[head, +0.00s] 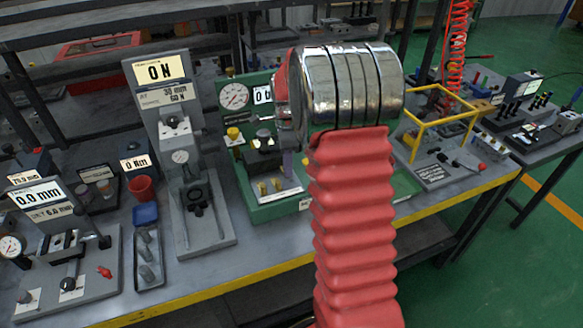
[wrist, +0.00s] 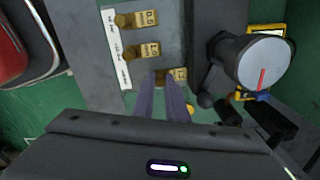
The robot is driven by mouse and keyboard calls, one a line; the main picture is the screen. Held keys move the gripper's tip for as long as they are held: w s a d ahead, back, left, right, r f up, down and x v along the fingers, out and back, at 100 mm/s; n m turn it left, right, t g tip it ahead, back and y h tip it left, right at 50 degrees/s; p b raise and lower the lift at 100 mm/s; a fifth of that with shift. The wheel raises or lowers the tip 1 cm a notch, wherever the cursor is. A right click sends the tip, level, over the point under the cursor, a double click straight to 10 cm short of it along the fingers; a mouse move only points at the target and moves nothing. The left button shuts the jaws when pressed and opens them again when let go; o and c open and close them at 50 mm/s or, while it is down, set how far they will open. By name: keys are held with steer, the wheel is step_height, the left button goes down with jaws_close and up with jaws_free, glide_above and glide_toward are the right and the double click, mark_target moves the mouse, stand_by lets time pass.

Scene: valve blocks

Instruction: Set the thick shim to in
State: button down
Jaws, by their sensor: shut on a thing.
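My gripper (wrist: 173,84) reaches down with two purple fingers to the grey shim plate. It is shut on the third brass shim in the row, which I take to be the thick shim (wrist: 159,76). This shim still sits at its place on the plate, its label partly hidden by the fingers. Two other brass shims, the top one (wrist: 124,20) and the middle one (wrist: 131,52), stand beside labels in the wrist view.
A round knob with a red mark (wrist: 262,66) stands close right of the fingers in the wrist view. The green station carries a dial gauge (head: 234,95) and a display (head: 263,95). A grey force stand (head: 165,120) is to its left, a yellow frame (head: 440,125) to its right.

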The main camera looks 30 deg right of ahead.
steer(key=shift+w+d+r, duration=0.1)
steer(key=shift+w, duration=0.25)
steer(key=c, duration=2)
jaws_free()
steer(key=shift+o, duration=1.3)
steer(key=shift+r, duration=0.1)
step_height(320, 180, up, 13)
steer(key=shift+r, duration=0.2)
